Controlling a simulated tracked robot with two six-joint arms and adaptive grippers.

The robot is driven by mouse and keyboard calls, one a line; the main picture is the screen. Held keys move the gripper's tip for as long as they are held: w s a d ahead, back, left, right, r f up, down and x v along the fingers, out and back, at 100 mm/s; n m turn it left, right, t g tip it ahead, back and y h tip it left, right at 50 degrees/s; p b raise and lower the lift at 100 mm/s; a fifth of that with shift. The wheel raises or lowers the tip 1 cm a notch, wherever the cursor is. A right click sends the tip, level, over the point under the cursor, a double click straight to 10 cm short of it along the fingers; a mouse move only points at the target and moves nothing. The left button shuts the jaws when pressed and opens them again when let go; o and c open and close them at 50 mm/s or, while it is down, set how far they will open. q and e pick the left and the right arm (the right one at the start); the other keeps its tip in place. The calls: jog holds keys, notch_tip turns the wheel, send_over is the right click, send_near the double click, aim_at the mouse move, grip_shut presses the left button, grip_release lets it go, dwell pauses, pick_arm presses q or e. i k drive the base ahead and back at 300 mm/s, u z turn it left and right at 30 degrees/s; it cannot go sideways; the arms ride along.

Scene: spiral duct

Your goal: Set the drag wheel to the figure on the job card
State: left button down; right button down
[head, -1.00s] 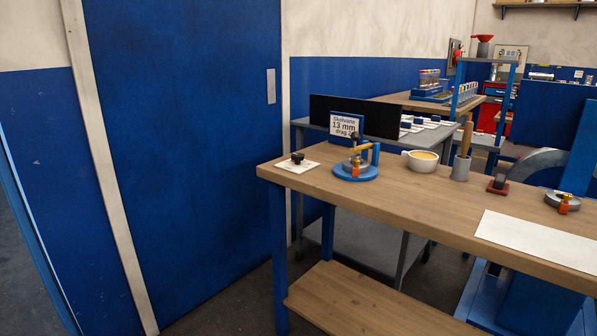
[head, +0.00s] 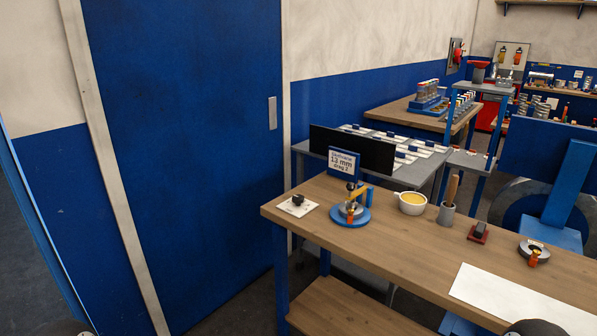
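The job card (head: 344,161) stands upright at the back of the wooden bench. Its readable lines say "13 mm" and "drag 2"; the top word is small and looks like "Skelvane". In front of it is a blue round stand (head: 350,218) with a grey ring, a brass-coloured arm, a dark knob and an orange part. I cannot tell which part is the drag wheel, and no setting is readable. Neither gripper shows; only dark rounded parts, probably of my arms, show at the bottom edge.
On the wooden bench (head: 400,250) are a black block on a white card (head: 297,205), a cup of yellow stuff (head: 411,203), a grey holder (head: 446,214), a red-based block (head: 478,233), a grey ring (head: 534,253) and a white sheet (head: 520,300). A blue door (head: 185,150) is left.

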aim_at(298, 199)
jog(key=u, duration=0.05)
jog(key=i, duration=1.55)
jog(key=u, duration=0.6)
